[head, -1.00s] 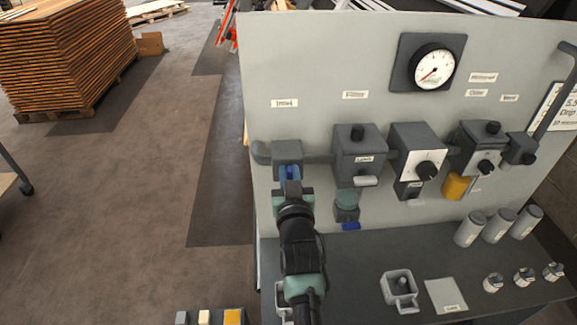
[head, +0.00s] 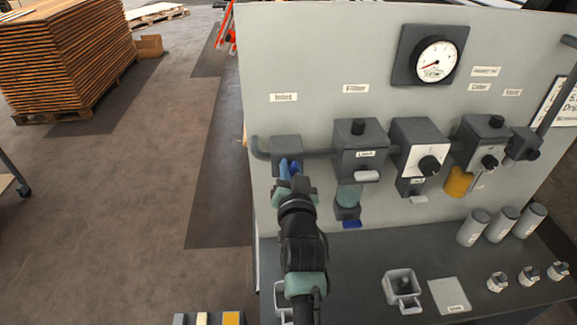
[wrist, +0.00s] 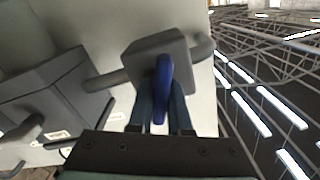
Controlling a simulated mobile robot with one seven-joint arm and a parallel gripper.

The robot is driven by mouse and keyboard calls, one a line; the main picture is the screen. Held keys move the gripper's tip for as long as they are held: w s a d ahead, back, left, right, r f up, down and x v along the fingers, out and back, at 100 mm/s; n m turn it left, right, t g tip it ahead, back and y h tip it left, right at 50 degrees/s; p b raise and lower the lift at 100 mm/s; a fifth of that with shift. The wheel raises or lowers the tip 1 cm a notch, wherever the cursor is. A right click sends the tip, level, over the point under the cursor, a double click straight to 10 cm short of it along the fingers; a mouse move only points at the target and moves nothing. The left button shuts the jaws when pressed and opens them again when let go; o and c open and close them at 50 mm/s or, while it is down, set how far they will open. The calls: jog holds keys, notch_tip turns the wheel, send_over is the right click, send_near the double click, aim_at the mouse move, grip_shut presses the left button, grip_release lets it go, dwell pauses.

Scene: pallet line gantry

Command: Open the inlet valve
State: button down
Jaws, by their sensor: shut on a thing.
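The inlet valve is a grey block (head: 287,146) on the pipe at the panel's left, under the "Inlet" label (head: 284,97). In the wrist view the block (wrist: 158,52) has a blue handle (wrist: 163,88) in front, reaching toward my palm and lying roughly across the pipe. My gripper (wrist: 162,108) has one finger on each side of this handle and is shut on it. In the head view my gripper (head: 290,172) is at the block's lower front and partly hides the handle. The exact handle angle is hard to judge there.
To the right along the pipe are the filter unit (head: 359,142), a unit with a black knob (head: 419,141) and the oiler unit (head: 486,140). A gauge (head: 436,59) is above. A square cup (head: 402,286) and several canisters (head: 473,228) stand on the bench.

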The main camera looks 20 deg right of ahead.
jog(key=m, duration=0.6)
jog(key=shift+d+f+m+b, duration=0.2)
jog(key=shift+f+m+b, duration=0.05)
jog(key=shift+m+b, duration=0.05)
jog(key=m, duration=0.3)
jog(key=shift+s+f, duration=0.1)
jog(key=shift+d+f+m+p, duration=0.15)
jog(key=shift+m+p, duration=0.35)
jog(key=shift+m, duration=1.4)
jog(key=c, duration=0.9)
grip_release()
jog(key=shift+o, duration=0.2)
jog(key=p+v, duration=0.3)
jog(key=v, duration=1)
